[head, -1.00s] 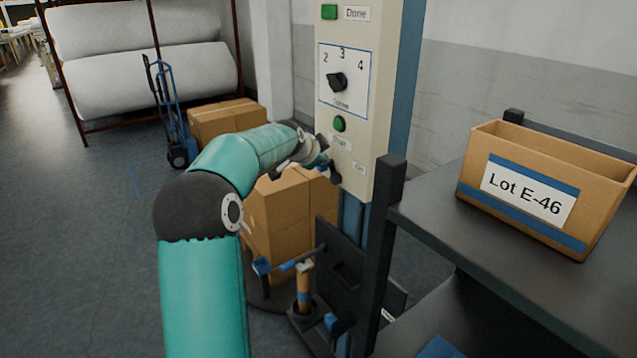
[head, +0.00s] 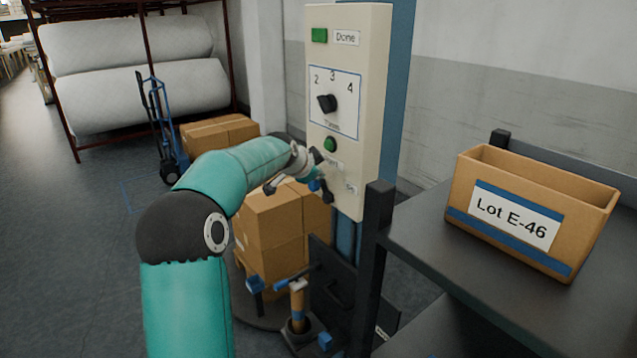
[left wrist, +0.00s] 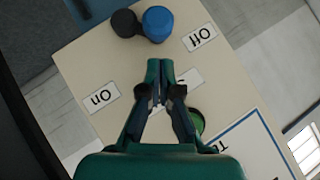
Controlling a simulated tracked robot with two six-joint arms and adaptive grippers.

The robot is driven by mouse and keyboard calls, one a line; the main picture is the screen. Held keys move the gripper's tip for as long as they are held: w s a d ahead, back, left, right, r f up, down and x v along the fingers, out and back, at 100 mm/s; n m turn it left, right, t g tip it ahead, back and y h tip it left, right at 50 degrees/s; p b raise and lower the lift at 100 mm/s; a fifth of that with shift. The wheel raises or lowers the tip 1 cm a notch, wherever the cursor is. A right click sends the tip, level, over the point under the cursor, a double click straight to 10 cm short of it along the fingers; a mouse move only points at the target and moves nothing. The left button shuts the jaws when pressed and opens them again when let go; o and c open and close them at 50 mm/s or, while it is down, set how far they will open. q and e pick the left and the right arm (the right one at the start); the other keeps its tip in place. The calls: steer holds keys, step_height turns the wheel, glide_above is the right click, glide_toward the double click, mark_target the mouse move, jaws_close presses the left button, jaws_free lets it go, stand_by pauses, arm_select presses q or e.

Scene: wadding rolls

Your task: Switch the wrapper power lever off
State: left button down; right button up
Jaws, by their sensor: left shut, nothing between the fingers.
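The wrapper's cream control panel (head: 352,120) stands upright in the head view. The power lever has a black pivot and a blue knob (left wrist: 158,22), low on the panel; its black part shows in the head view (head: 327,191). In the left wrist view, which is turned upside down, the knob lies to the right of the pivot, on the side of the Off label (left wrist: 200,38). The On label (left wrist: 100,97) is to the left. My left gripper (left wrist: 160,64) is shut and empty in front of the panel, its tips apart from the knob in the picture. Contact cannot be told.
A green button (head: 330,144) and a rotary knob (head: 327,103) sit above the lever. A dark shelf (head: 440,240) with a Lot E-46 box (head: 515,215) stands right of the panel. Stacked cartons (head: 272,225) stand behind my left arm.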

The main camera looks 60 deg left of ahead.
arm_select(q)
steer(key=w+d+b+v, duration=0.1)
steer(key=b+v, duration=0.2)
steer(key=v, duration=0.8)
steer(key=shift+r, duration=0.15)
